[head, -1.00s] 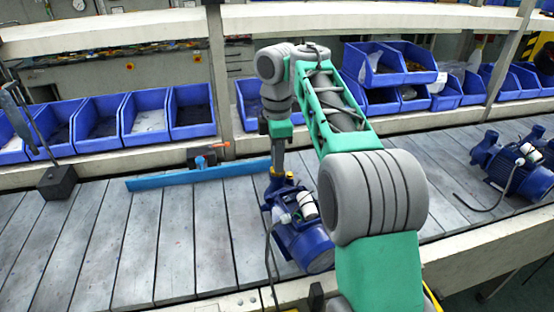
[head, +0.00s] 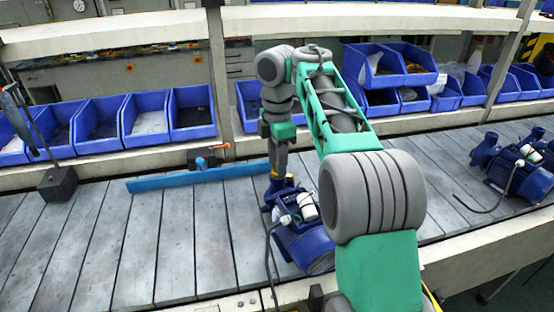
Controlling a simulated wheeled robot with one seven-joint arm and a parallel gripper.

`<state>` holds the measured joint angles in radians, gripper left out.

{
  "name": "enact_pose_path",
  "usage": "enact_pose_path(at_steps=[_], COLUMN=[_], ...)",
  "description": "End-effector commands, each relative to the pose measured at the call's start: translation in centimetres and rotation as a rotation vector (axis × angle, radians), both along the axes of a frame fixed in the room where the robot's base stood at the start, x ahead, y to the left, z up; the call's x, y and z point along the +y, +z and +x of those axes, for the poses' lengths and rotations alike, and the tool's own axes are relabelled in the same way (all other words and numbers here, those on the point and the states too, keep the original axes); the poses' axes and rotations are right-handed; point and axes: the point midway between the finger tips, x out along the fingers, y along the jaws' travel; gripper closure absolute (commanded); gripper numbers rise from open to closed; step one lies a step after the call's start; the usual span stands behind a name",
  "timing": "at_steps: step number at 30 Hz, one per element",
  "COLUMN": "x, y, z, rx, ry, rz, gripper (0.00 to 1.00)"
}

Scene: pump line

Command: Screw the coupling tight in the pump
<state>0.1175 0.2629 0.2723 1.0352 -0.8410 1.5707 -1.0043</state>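A blue pump (head: 304,238) with a white cylinder on top lies on the slatted conveyor in the middle of the head view. My gripper (head: 275,177) points down at the pump's far left end, close above or at its top opening. A small yellow part shows at the gripper's tip and looks like the coupling (head: 275,175). It is too small to tell whether the fingers are closed on it or how far it sits in the pump. My arm hides part of the conveyor to the right of the pump.
A blue bar (head: 197,178) lies on the conveyor left of the pump. A dark block with a rod (head: 57,183) stands further left. Another blue pump (head: 518,167) is at the right. Blue bins (head: 148,121) line the back shelf. The left conveyor slats are clear.

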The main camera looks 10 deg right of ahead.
Motion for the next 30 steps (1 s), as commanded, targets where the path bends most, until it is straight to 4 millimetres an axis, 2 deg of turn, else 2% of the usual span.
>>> enact_pose_path(at_steps=[3,8,15,20,27,30], x=[0.00,-0.05,-0.02,-0.02,0.00,-0.03], y=[0.02,0.07,0.03,0.10,0.04,0.15], z=[0.00,0.02,0.00,0.03,0.00,0.04], rx=[0.000,0.000,0.000,0.000,0.000,0.001], ry=[0.025,0.291,0.325,0.593,0.627,0.819], rz=[0.000,0.000,0.000,0.000,0.000,0.000], gripper=[0.62,0.62,0.62,0.62,0.62,0.62])
